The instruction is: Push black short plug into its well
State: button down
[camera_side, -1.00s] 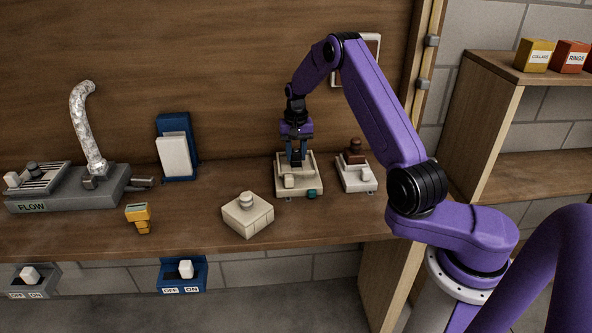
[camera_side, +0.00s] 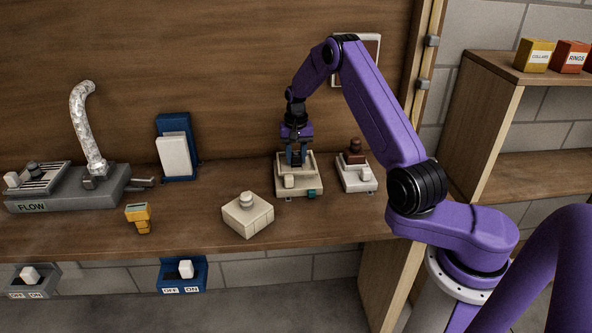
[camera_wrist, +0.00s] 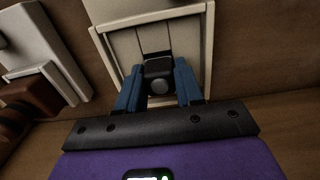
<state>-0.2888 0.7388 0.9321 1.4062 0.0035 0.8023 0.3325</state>
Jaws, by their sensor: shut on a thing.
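The black short plug (camera_wrist: 158,76) sits between the two blue fingers of my gripper (camera_wrist: 159,88) in the wrist view. The fingers are shut on it from both sides. In the side view my gripper (camera_side: 296,157) points down over the cream tray-like base (camera_side: 312,185) on the bench. The plug (camera_side: 296,156) shows there as a dark shape at the fingertips. The base also fills the top of the wrist view (camera_wrist: 205,45), with a raised rim and grooved floor. The well is hidden under the plug, and I cannot tell how deep the plug sits.
A cream box (camera_side: 248,217) stands front left.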

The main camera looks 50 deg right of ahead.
aim_at(296, 153)
jog(key=shift+f, duration=0.2)
jog(key=c, duration=0.6)
grip_release()
jog(key=shift+c, duration=0.2)
notch_tip(296, 153, up, 18)
jog(key=shift+f, duration=0.25)
